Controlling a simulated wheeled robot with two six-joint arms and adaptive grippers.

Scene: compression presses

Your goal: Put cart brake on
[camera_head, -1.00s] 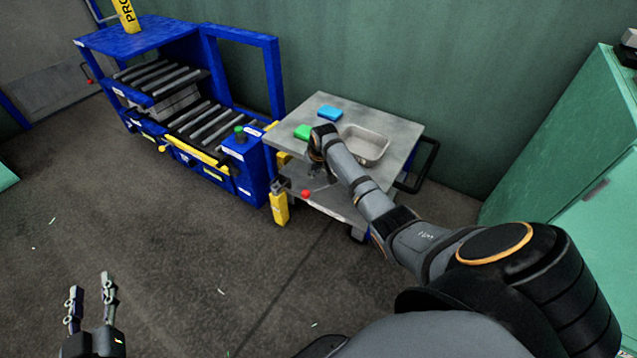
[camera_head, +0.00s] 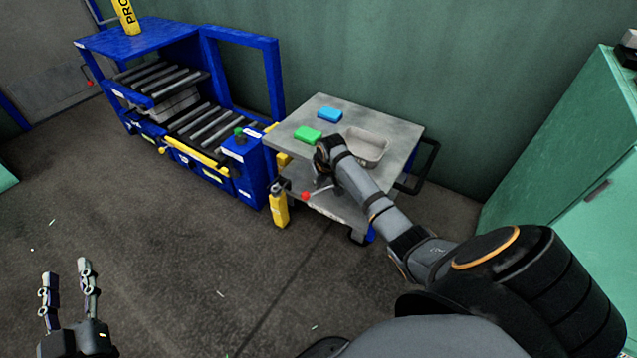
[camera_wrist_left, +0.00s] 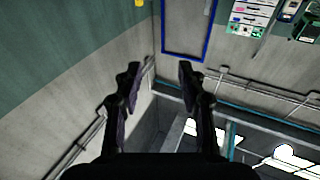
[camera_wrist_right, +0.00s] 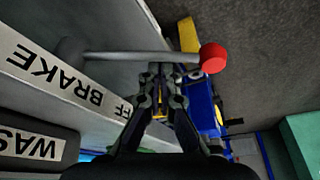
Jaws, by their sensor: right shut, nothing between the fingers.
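The cart (camera_head: 400,130) stands beside the blue press, with a grey top and a lower shelf. Its brake lever, a grey rod with a red knob (camera_head: 306,196), sticks out at the near side. In the right wrist view the rod crosses the upper middle, with the red knob (camera_wrist_right: 212,57) at its right end. My right gripper (camera_wrist_right: 161,70) is shut and empty, its tips at the rod; contact cannot be told. In the head view my wrist mostly hides it. My left gripper (camera_head: 66,268) is open and empty, over the floor, far from the cart.
A blue press (camera_head: 250,170) with rollers stands left of the cart. A green block (camera_head: 307,134), a blue block (camera_head: 330,115) and a metal tray (camera_head: 368,147) are on the cart top. A green cabinet (camera_head: 560,170) stands at right. The floor in front is clear.

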